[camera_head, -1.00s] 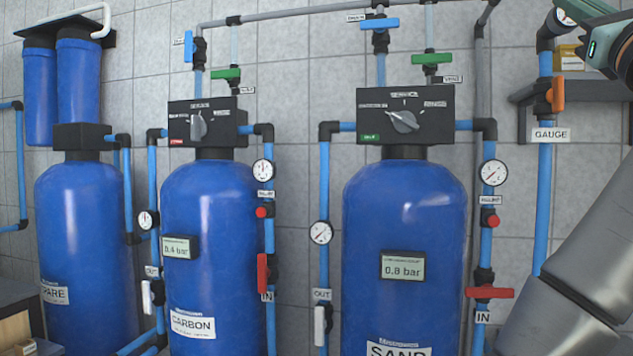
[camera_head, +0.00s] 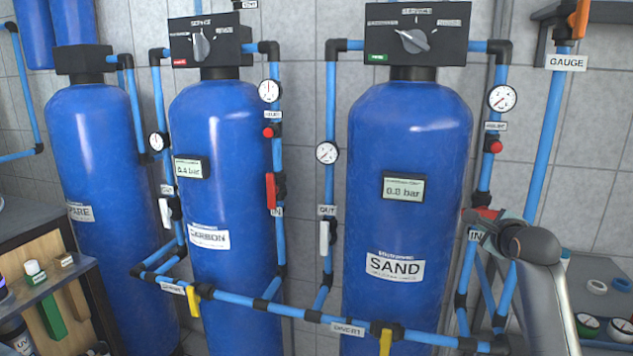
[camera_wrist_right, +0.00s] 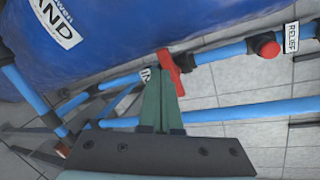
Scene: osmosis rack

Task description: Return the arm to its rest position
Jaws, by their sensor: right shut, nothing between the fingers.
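My right arm reaches up from the lower right in the head view, with its wrist in front of the pipe right of the blue SAND tank (camera_head: 410,150). My right gripper shows in the right wrist view (camera_wrist_right: 161,88), its green fingers shut and empty. The fingertips are close to the red IN valve handle (camera_wrist_right: 169,72); I cannot tell whether they touch it. That handle (camera_head: 487,213) is partly hidden by my wrist in the head view and lies across its pipe. My left gripper is not in view.
The CARBON tank (camera_head: 222,140) and SPARE tank (camera_head: 95,160) stand to the left. Blue pipes with yellow-handled valves (camera_head: 386,341) run low in front. A wooden rack (camera_head: 50,285) is at lower left. A wall shelf (camera_head: 600,12) is at upper right.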

